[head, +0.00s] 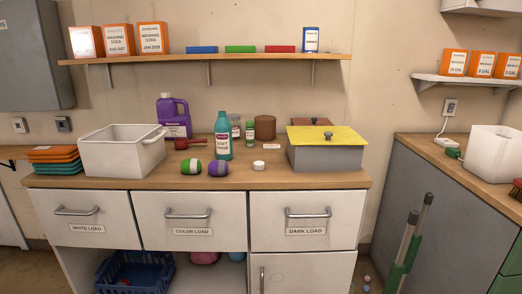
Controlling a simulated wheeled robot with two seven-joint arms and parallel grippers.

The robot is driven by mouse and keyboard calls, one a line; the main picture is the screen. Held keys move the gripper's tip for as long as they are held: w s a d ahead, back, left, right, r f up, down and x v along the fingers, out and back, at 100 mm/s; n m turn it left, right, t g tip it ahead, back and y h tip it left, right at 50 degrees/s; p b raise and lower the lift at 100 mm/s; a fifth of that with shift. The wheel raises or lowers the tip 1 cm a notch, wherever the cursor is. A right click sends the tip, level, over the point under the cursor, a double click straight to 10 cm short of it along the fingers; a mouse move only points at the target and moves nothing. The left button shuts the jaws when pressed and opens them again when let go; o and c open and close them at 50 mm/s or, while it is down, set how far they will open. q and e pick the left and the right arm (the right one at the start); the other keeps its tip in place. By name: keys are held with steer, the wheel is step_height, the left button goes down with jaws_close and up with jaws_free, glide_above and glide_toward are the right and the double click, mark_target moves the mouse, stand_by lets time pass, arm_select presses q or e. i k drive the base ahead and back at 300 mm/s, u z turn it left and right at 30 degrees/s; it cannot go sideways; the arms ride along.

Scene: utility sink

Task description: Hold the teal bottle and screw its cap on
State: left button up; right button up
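The teal bottle (223,137) stands upright on the wooden counter, near the middle. It has a label on its front, and its narrow neck points up. A small white round cap (259,165) lies on the counter to the right of the bottle, apart from it. Neither of my grippers shows in the head view.
A green roll (191,167) and a purple roll (218,168) lie in front of the bottle. A purple jug (174,116) and a red scoop (188,142) are behind left. A white bin (122,150) stands left, a yellow-lidded grey box (327,150) right. The counter's front edge is mostly clear.

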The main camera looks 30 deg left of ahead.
mark_target(223, 128)
steer(key=u, duration=0.95)
steer(key=i, duration=1.2)
steer(key=u, duration=1.15)
